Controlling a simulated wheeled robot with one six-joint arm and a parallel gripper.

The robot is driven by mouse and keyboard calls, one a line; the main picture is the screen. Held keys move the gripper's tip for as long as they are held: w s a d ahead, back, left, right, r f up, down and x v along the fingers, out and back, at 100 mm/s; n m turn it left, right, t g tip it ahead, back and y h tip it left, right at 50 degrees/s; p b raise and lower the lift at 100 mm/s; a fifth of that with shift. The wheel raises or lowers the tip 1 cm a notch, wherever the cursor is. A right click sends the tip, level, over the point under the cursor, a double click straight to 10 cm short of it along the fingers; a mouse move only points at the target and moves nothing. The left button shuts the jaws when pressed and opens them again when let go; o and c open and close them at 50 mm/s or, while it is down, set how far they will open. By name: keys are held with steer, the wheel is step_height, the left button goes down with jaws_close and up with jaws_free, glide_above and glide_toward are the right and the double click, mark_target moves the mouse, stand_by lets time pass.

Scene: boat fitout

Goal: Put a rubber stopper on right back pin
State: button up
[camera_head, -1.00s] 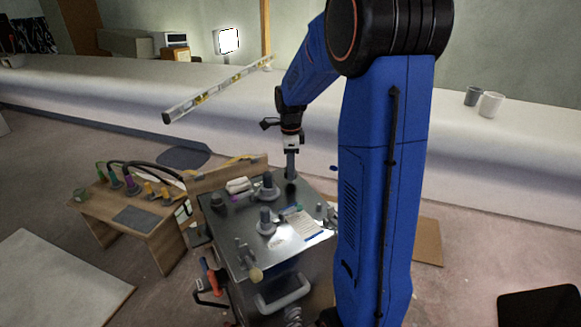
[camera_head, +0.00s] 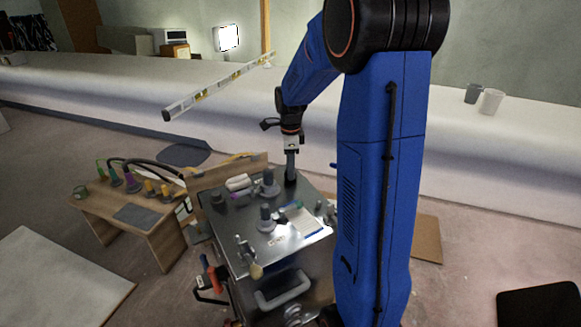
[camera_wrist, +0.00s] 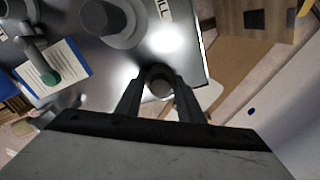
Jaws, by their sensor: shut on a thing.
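My gripper (camera_head: 291,177) points down over the back right part of a metal-topped cart (camera_head: 228,222). In the wrist view its two fingers (camera_wrist: 160,92) are shut on a dark round piece, which looks like a rubber stopper (camera_wrist: 158,84). Its underside is hidden, so I cannot tell whether it touches the cart top. Two upright grey pins on round bases stand left of the gripper, one farther back (camera_head: 268,183) and one nearer (camera_head: 265,215). In the wrist view a grey pin (camera_wrist: 102,16) stands up and left of the held piece, apart from it.
A paper sheet (camera_head: 308,222) lies on the cart, with a green-ended item (camera_wrist: 50,77) over it in the wrist view. Small fittings stand at the cart's right edge. A wooden table (camera_head: 150,222) with cables stands to the left. A spirit level (camera_head: 218,88) is behind.

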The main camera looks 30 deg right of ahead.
steer(key=shift+f, duration=0.15)
steer(key=o, duration=1.7)
steer(key=shift+c, duration=0.2)
steer(key=shift+r, duration=4.3)
steer(key=shift+s, duration=0.1)
